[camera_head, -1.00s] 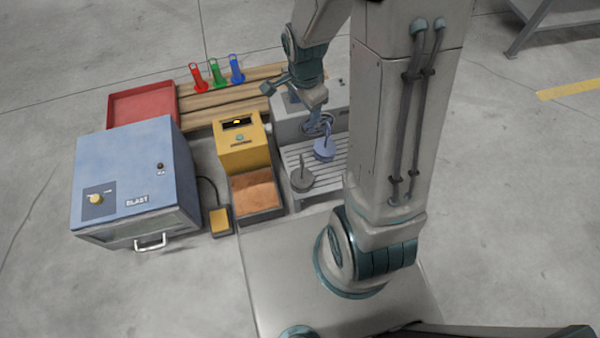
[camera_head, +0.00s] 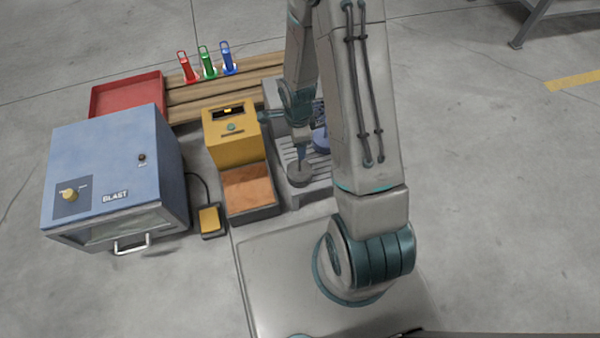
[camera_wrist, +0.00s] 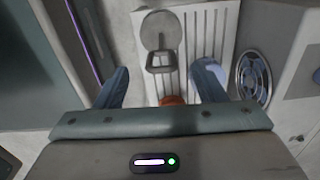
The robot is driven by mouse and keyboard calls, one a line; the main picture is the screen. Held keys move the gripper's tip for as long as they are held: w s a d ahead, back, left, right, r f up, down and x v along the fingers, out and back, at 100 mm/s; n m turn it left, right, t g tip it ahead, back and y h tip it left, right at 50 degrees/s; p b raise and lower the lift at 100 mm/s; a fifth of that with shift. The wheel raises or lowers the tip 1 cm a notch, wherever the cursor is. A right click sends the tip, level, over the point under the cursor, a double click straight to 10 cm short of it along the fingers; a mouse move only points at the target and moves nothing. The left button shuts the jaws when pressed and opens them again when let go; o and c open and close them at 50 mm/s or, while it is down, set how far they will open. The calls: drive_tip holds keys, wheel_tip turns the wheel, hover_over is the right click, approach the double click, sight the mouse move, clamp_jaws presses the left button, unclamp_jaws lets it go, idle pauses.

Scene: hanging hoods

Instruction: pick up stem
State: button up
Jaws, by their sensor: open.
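A grey round piece with an upright post, which looks like the stem (camera_head: 300,174), stands on the white slatted rack (camera_head: 322,176). In the wrist view the stem (camera_wrist: 161,32) is ahead of the fingers, its post end pointing toward the gap between them. My gripper (camera_wrist: 163,80) is open, with nothing clearly held. In the head view my gripper (camera_head: 301,152) is just above the grey piece, and its fingers hide most of the post. A blue round piece (camera_head: 321,140) is behind it on the rack, partly hidden by my arm.
A yellow box (camera_head: 233,145) and a tray of brown material (camera_head: 248,188) stand left of the rack. A blue blast cabinet (camera_head: 110,165) is farther left. A red tray (camera_head: 127,95) and coloured holders (camera_head: 207,62) are behind.

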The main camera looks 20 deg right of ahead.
drive_tip(key=f+b, duration=0.1)
drive_tip(key=f, duration=0.1)
drive_tip(key=f+b, duration=0.2)
drive_tip(key=f, duration=0.1)
drive_tip(key=shift+w+d+f, duration=0.1)
drive_tip(key=shift+d+f, duration=0.15)
drive_tip(key=shift+f, duration=0.05)
drive_tip(key=c, duration=1.4)
drive_tip(key=shift+r, duration=0.2)
